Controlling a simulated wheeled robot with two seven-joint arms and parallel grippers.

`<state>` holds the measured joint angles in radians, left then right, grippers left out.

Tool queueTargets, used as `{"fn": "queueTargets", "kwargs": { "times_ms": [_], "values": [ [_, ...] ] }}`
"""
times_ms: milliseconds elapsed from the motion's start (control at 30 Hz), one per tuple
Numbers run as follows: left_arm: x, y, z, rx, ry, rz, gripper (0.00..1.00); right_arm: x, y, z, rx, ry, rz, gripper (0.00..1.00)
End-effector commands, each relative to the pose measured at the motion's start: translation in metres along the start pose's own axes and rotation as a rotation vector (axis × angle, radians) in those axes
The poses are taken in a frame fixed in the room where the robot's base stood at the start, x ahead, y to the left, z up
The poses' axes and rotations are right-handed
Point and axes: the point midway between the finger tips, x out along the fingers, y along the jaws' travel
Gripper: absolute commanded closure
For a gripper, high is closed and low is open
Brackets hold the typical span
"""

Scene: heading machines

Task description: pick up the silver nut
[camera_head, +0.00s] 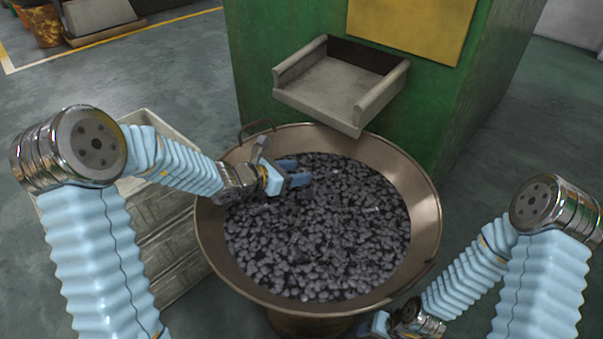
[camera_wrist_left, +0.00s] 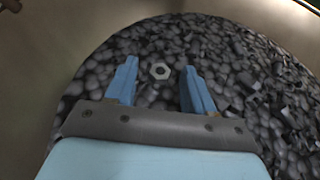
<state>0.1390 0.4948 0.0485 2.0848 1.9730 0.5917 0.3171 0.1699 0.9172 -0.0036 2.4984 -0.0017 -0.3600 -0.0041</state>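The silver nut (camera_wrist_left: 160,71) is a small hexagonal ring lying on the dark pieces in the basin, in the left wrist view. It shows between the two blue fingers of my left gripper (camera_wrist_left: 158,80), near their tips, with clear gaps on both sides. In the head view my left gripper (camera_head: 294,172) reaches over the left back part of the basin, fingers apart and empty. I cannot pick out the nut in the head view. My right gripper (camera_head: 376,324) is low at the bottom edge, outside the basin's front right rim, and its fingers are not clear.
The wide metal basin (camera_head: 427,205) is full of small dark grey pieces and has a raised rim. A grey chute (camera_head: 335,88) on the green machine (camera_head: 455,115) juts out over its back edge. A pale crate (camera_head: 165,240) stands left of the basin.

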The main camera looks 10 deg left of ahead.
Motion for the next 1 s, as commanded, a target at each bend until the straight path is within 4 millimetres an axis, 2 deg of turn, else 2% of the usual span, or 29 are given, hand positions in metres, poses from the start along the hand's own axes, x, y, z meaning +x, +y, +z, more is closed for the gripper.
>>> {"fn": "queueTargets", "kwargs": {
  "times_ms": [33, 333, 733, 867, 933, 1000],
  "values": [
    [0.0, -0.001, -0.003, -0.001, 0.005, -0.001, 0.53, 0.0, 0.0, 0.0, 0.0, 0.0, 0.0, 0.49],
    [0.0, 0.0, -0.004, -0.002, 0.008, 0.001, 0.99, 0.001, 0.0, 0.0, 0.0, 0.0, 0.0, 0.49],
    [-0.003, 0.001, 0.0, -0.002, 0.009, 0.002, 1.0, -0.001, 0.0, 0.0, 0.0, 0.0, 0.0, 0.49],
    [-0.008, 0.001, 0.015, 0.0, 0.006, 0.001, 1.0, -0.005, -0.001, 0.0, 0.0, 0.001, 0.001, 0.49],
    [-0.013, 0.001, 0.028, 0.002, 0.004, 0.002, 1.0, -0.009, -0.002, -0.001, 0.001, 0.002, 0.002, 0.49],
    [-0.028, -0.001, 0.036, 0.002, 0.004, 0.003, 1.0, -0.012, -0.004, 0.0, 0.0, 0.001, 0.001, 0.49]
  ]
}}
